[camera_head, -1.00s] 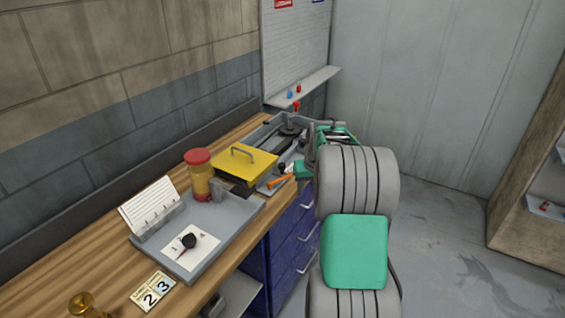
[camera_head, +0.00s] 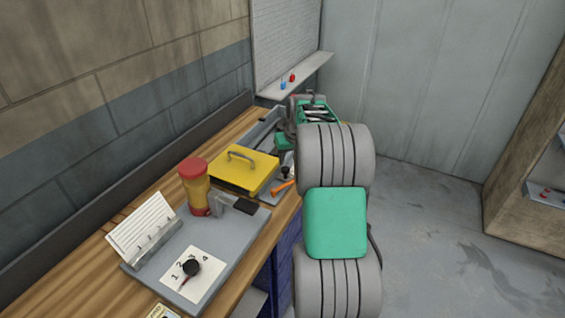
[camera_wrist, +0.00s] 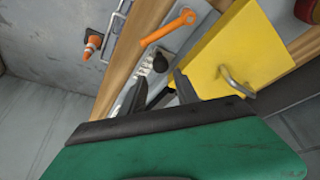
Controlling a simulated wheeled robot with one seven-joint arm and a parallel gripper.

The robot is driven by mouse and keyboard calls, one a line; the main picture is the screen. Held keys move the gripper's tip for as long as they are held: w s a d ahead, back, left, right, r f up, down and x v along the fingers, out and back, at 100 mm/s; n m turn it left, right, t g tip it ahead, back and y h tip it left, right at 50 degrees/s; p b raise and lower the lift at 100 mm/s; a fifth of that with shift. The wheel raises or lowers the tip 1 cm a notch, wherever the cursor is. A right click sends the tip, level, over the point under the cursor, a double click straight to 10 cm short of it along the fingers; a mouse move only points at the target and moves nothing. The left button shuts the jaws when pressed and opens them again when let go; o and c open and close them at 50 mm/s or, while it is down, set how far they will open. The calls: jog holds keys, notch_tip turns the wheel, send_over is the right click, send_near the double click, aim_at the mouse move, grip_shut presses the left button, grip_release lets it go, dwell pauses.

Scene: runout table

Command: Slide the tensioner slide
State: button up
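What looks like the tensioner slide, a black knob (camera_wrist: 159,62) beside a pale ribbed strip, sits on the grey fixture at the bench's front edge. The knob also shows small in the head view (camera_head: 288,172), partly hidden by my arm. An orange lever (camera_wrist: 168,28) lies next to it; it shows in the head view too (camera_head: 282,188). My gripper (camera_wrist: 160,80) is open, with its two dark fingers apart and pointing toward the knob. Nothing shows clamped between the fingers. In the head view my arm hides the gripper.
A yellow cover (camera_head: 244,172) with a raised metal handle stands close beside the fixture. A red-lidded jar (camera_head: 194,185) and a grey tray (camera_head: 228,240) with a numbered card are nearer. The floor right of the bench is clear.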

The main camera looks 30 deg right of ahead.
aim_at(286, 168)
jog(key=p+x, duration=0.1)
jog(key=x, duration=0.5)
jog(key=shift+w+f+p, duration=0.1)
jog(key=shift+f+p, duration=0.15)
jog(key=shift+p, duration=0.05)
jog(key=shift+c, duration=0.4)
jog(key=shift+a, duration=0.1)
grip_shut()
dwell(0.4)
